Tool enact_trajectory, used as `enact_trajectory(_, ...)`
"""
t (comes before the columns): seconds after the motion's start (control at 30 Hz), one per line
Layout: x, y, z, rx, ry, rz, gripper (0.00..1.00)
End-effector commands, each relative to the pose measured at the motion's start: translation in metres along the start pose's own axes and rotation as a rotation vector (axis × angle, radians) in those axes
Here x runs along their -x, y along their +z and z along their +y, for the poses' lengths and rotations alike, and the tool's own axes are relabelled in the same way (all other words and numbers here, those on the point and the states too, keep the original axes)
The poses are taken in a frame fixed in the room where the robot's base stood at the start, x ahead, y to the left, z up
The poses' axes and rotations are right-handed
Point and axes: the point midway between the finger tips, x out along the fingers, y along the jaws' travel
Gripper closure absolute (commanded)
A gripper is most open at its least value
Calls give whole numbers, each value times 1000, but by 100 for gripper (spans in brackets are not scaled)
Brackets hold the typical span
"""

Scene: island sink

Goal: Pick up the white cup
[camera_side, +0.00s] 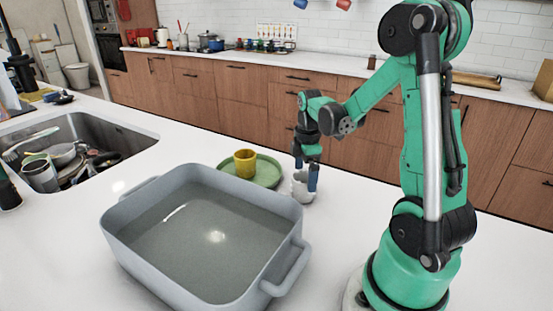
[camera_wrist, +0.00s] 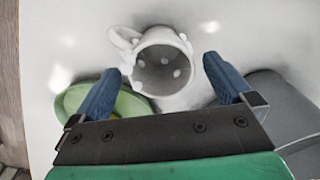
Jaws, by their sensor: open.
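The white cup (camera_side: 303,187) stands on the white counter, to the right of the green plate and by the back right corner of the basin. In the wrist view the white cup (camera_wrist: 162,66) has grey spots inside, looks empty, and its handle points to the upper left. My gripper (camera_side: 309,175) is down at the cup. In the wrist view its two blue fingers (camera_wrist: 163,78) are spread apart, one on each side of the cup, with gaps between them and its wall. The fingers hide part of the cup in the side view.
A large grey basin (camera_side: 130,243) stands in front and to the left of the cup. A green plate (camera_side: 262,178) carrying a yellow cup (camera_side: 245,163) is just left of it. A sink (camera_side: 120,139) with dishes is at the far left. The counter right of the cup is clear.

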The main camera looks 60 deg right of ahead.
Motion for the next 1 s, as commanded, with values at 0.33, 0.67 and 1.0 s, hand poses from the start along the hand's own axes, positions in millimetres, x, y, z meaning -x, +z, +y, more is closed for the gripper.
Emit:
enact_trajectory(0.33, -39, 0, 0, 0, 2, 0, 0)
enact_trajectory(0.67, -47, 0, 0, 0, 2, 0, 0)
enact_trajectory(1.0, -47, 0, 0, 0, 2, 0, 74)
